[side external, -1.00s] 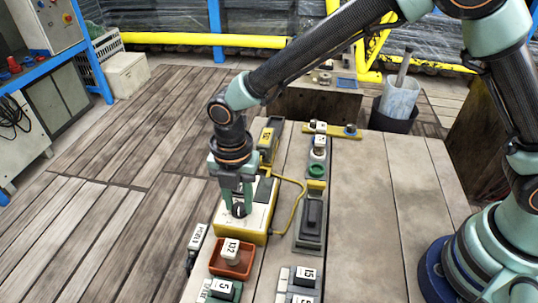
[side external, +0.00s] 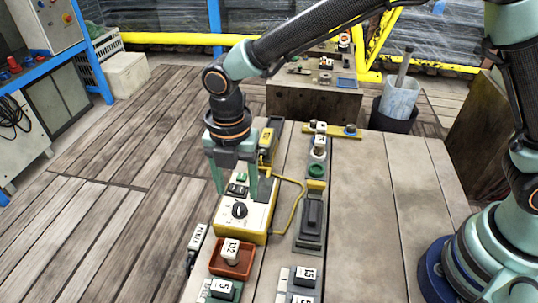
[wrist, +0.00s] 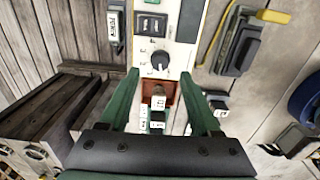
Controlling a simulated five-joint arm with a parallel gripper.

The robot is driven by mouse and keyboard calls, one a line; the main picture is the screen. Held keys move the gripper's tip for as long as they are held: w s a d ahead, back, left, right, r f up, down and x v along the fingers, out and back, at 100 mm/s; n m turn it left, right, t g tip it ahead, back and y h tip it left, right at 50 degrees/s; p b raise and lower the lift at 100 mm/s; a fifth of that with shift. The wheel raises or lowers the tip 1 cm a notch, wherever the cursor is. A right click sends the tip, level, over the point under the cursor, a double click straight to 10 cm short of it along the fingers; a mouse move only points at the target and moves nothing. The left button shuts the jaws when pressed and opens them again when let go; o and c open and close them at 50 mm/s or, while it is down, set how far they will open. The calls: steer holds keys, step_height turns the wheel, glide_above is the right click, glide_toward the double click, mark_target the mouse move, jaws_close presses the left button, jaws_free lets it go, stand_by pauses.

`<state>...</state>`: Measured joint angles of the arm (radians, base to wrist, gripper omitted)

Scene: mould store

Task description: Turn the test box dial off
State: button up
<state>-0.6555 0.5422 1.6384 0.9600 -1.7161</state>
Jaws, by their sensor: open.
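The test box (side external: 233,226) has a cream top and a yellow body and stands on the left part of the workbench. Its black dial (side external: 239,210) is on the near part of the top, with small markings around it. The dial also shows in the wrist view (wrist: 160,60), along with a black switch (wrist: 153,25) on the box. I cannot read which mark the dial points at. My gripper (side external: 235,194) is open and empty, above the box and clear of the dial. Its two green fingers (wrist: 160,76) are spread apart in the wrist view.
A red tray (side external: 231,272) holding a white numbered piece stands in front of the box. A yellow cable (side external: 297,215) loops at its right, beside a grey block (side external: 311,215) with a black top. The bench's right half (side external: 385,200) is bare.

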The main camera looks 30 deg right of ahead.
mark_target(241, 205)
step_height(241, 205, up, 7)
steer(key=shift+r, duration=0.2)
stand_by(0.3)
steer(key=s+d+r+m+t+y, duration=0.1)
steer(key=d+r+m, duration=0.3)
steer(key=d+m, duration=0.35)
steer(key=d+r+m+t, duration=0.2)
steer(key=d+r+m, duration=0.1)
steer(key=d+m, duration=0.4)
steer(key=s+d+m+t, duration=0.1)
steer(key=s+d+m, duration=0.2)
steer(key=d+m, duration=0.3)
steer(key=s+d+m+t+h, duration=0.1)
steer(key=s+d+m, duration=0.2)
steer(key=d+m, duration=0.3)
steer(key=shift+s+d+m+t, duration=0.3)
steer(key=shift+d+m, duration=0.05)
steer(key=shift+d, duration=0.25)
